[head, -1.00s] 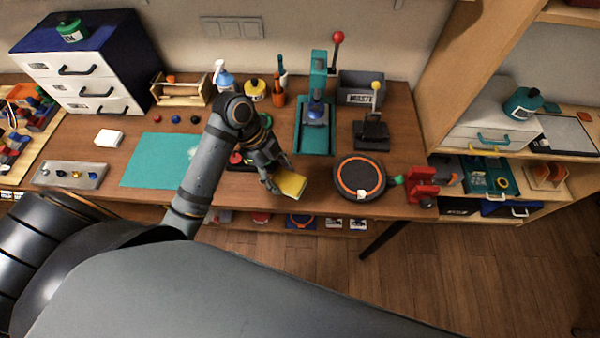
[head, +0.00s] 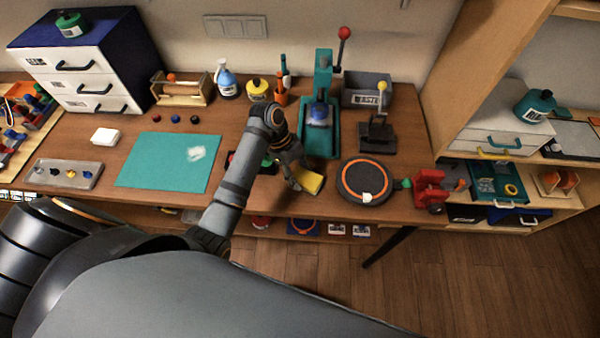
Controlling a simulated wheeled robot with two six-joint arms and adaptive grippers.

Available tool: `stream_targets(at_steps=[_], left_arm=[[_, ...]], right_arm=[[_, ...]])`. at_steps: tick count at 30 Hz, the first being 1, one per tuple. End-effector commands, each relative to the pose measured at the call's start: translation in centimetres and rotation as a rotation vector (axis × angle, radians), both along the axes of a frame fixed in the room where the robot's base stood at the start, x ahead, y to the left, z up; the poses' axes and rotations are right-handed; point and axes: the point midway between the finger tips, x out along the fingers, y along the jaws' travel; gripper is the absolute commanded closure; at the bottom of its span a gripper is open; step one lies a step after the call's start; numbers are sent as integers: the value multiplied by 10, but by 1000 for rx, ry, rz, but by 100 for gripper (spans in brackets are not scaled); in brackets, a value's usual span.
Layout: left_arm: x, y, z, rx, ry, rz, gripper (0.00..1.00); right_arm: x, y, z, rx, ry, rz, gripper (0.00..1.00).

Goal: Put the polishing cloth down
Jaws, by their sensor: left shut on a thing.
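The yellow polishing cloth (head: 311,183) is at the front middle of the workbench, just left of the round turntable. My left gripper (head: 298,182) is shut on its left side. The cloth is at or close above the bench top; I cannot tell whether it touches the wood. My right gripper is not in view.
The black turntable with an orange ring (head: 352,192) stands right of the cloth, and a red vise (head: 430,188) beyond it. A teal press (head: 321,130) stands behind. A teal mat (head: 150,165) with a pale smudge lies left. Bare wood shows near the front edge.

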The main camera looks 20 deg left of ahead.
Motion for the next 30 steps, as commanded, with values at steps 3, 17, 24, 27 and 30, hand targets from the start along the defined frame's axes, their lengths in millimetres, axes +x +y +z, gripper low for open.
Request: stream_targets(at_steps=[3,17,24,27,30], left_arm=[[0,0,-1,0,0,0,97],[0,0,-7,0,0,1,24],[0,0,-5,0,-1,1,24],[1,2,4,1,-2,1,24],[2,11,21,2,-5,1,24]], right_arm=[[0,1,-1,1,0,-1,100],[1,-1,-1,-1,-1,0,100],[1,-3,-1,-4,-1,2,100],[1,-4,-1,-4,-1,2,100],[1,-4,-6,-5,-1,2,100]])
